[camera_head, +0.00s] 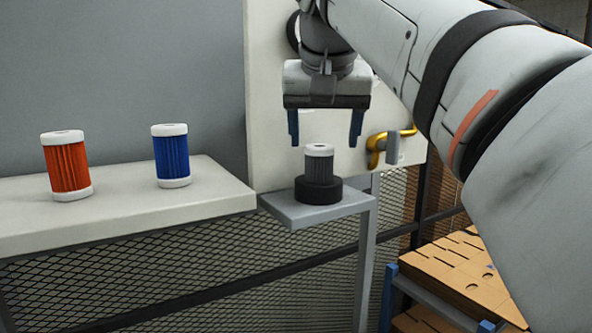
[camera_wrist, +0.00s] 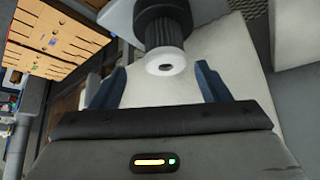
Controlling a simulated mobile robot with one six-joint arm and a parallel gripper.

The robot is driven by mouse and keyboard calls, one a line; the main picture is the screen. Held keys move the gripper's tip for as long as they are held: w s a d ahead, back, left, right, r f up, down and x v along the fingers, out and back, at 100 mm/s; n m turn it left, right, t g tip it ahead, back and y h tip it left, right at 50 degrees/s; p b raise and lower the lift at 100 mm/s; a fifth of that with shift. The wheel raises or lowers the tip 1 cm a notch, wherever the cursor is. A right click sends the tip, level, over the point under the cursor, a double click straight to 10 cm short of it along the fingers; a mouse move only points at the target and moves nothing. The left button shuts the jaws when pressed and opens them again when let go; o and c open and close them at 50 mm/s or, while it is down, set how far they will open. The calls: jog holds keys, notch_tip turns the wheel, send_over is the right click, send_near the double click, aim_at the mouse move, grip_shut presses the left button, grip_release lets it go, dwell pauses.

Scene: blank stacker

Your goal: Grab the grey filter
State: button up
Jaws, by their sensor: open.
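The grey filter (camera_head: 319,165) has dark grey pleats and a white top cap. It stands upright in a black round holder (camera_head: 318,189) on a small grey stand (camera_head: 316,209). My gripper (camera_head: 325,140) hangs above it, pointing down, with its two blue fingers spread apart and nothing between them. In the wrist view the grey filter (camera_wrist: 164,27) shows its white cap with a dark hole, just beyond the open fingertips (camera_wrist: 160,75). The filter appears roughly centred between the fingers. Its lower end is hidden by the holder in the head view.
A red-orange filter (camera_head: 67,166) and a blue filter (camera_head: 171,156) stand on a pale shelf (camera_head: 120,210) at left. A white panel (camera_head: 280,120) rises behind the stand, with a yellow handle (camera_head: 378,149) at its right. Stacked wooden boards (camera_head: 462,268) lie at lower right.

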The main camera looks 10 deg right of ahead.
aim_at(319, 146)
jog(key=x, duration=0.3)
jog(key=shift+w+a+f+p, duration=0.2)
jog(key=shift+a+f+p, duration=0.1)
jog(key=shift+p, duration=0.05)
jog(key=shift+x, duration=0.8)
jog(key=c, duration=1.1)
jog(key=shift+s, duration=0.1)
jog(key=shift+c, duration=0.2)
